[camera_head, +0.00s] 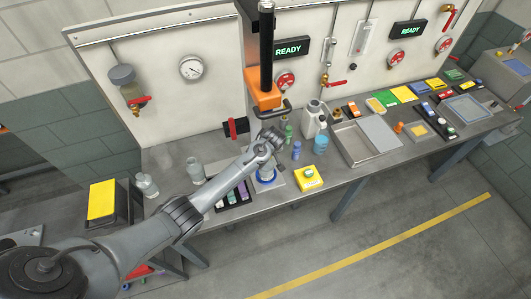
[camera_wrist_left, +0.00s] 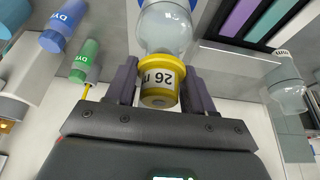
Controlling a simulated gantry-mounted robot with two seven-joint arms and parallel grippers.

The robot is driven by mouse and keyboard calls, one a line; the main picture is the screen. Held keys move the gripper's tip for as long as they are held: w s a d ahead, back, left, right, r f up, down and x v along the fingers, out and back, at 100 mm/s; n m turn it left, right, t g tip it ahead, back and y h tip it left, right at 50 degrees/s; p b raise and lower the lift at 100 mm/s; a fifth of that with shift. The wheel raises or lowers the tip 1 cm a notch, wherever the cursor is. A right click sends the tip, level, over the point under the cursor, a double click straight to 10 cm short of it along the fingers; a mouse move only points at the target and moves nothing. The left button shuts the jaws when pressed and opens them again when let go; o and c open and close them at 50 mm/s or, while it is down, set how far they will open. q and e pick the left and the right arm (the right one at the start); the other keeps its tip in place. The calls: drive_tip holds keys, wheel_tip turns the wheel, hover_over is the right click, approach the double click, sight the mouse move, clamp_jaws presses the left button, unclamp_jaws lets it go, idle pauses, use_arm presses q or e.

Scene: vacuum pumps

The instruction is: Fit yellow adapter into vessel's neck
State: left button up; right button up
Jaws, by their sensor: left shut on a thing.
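In the left wrist view, the yellow adapter (camera_wrist_left: 158,76) carries a white band marked "26" and sits between the two dark fingers of my left gripper (camera_wrist_left: 160,88). The gripper is shut on it. The clear glass vessel (camera_wrist_left: 165,27) lies straight beyond, its narrow end meeting the adapter's yellow rim. I cannot tell whether the adapter is inside the neck or only against it. In the head view, my left gripper (camera_head: 267,158) is over the bench, mostly hidden by its wrist, just above the vessel's blue ring (camera_head: 266,178). The adapter is hidden there. My right gripper is not in view.
A green bottle (camera_wrist_left: 85,60) and a blue bottle (camera_wrist_left: 63,27) stand nearby. A clear glass bottle (camera_wrist_left: 285,82) and a dark rack with coloured strips (camera_wrist_left: 250,20) are on the other side. A yellow box (camera_head: 308,178) and a grey tray (camera_head: 352,146) stand to the right.

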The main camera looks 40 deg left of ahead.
use_arm(q)
drive_tip(key=shift+f, duration=0.15)
idle(0.4)
drive_tip(key=o, duration=1.1)
drive_tip(key=shift+o, duration=0.2)
drive_tip(key=v, duration=0.6)
drive_tip(key=shift+b, duration=0.4)
drive_tip(key=shift+s+d+r, duration=0.2)
drive_tip(key=shift+r, duration=0.5)
drive_tip(key=s+d+m+h+p, duration=0.2)
drive_tip(key=s+d+m, duration=0.35)
drive_tip(key=s, duration=0.65)
drive_tip(key=s+d+m+h+p, duration=0.1)
drive_tip(key=s+d+m+p, duration=0.1)
drive_tip(key=s+d+m, duration=0.65)
drive_tip(key=s+r+t+h, duration=0.1)
drive_tip(key=s+r, duration=0.4)
drive_tip(key=s, duration=0.7)
drive_tip(key=shift+r+p, duration=0.25)
drive_tip(key=shift+p, duration=0.1)
